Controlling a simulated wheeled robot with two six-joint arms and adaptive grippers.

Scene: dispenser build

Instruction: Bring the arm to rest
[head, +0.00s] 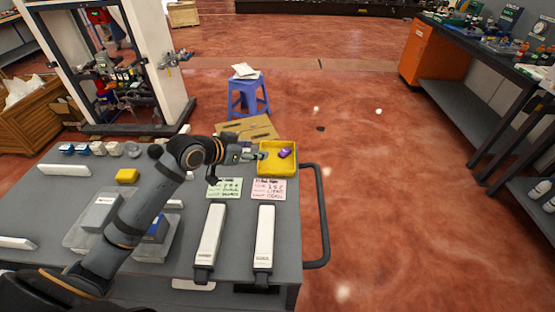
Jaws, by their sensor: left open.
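My left arm reaches in from the lower left over a grey cart top (50,205). Its gripper (262,156) is open at the left part of a yellow tray (291,168). A small purple object (285,152) lies in the tray, just right of the fingertips and apart from them as far as I can tell. Two long white dispensers with dark ends, a left one (211,235) and a right one (265,235), lie side by side on the cart below a green card (225,188) and a pink card (268,189). My right gripper is not in view.
A clear tray with a grey box (101,212) sits under my left arm, partly hidden. A yellow block (127,176) and several small containers stand at the cart's back left. A dark handle rail (322,215) is at the cart's right. A blue stool (247,97) stands behind.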

